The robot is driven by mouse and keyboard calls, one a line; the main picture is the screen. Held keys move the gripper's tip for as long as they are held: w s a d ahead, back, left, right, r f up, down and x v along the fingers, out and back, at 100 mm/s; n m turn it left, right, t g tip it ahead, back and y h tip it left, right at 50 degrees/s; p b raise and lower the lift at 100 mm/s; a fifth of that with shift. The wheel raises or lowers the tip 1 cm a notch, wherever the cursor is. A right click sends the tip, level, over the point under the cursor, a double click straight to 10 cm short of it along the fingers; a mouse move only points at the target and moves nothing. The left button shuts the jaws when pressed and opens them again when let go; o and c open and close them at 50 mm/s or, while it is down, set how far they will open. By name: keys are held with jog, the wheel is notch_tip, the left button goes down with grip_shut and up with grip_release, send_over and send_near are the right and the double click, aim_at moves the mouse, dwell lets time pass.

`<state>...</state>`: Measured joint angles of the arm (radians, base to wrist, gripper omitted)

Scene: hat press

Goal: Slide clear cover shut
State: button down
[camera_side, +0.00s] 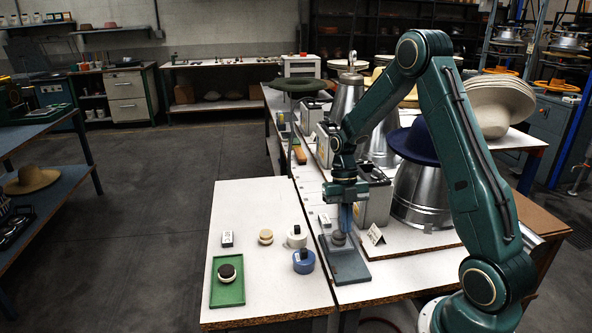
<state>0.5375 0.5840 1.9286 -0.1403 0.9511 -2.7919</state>
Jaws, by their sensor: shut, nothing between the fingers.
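My gripper (346,226) points straight down, shut and empty, at the front of the work table. It is just above or beside a round grey knob (339,238) on a dark grey base plate (350,271). The plate lies near the table's front left edge. I cannot make out the clear cover for certain; it is too small and see-through here, and my gripper hides part of that spot. I cannot tell whether my fingers touch anything.
A white side table (265,195) holds a green tray (228,293) with a dark-topped round piece, a blue round piece (303,262), a white one (297,237) and a cream one (266,237). A small card (376,234), a grey box (374,200) and a metal hat form (420,195) stand right of my gripper.

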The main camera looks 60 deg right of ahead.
jog(key=shift+w+d, duration=0.65)
jog(key=shift+d, duration=0.05)
jog(key=shift+s+a, duration=0.1)
jog(key=shift+s+a, duration=1.5)
jog(key=v, duration=1)
jog(key=shift+a+r, duration=0.1)
jog(key=shift+a, duration=0.05)
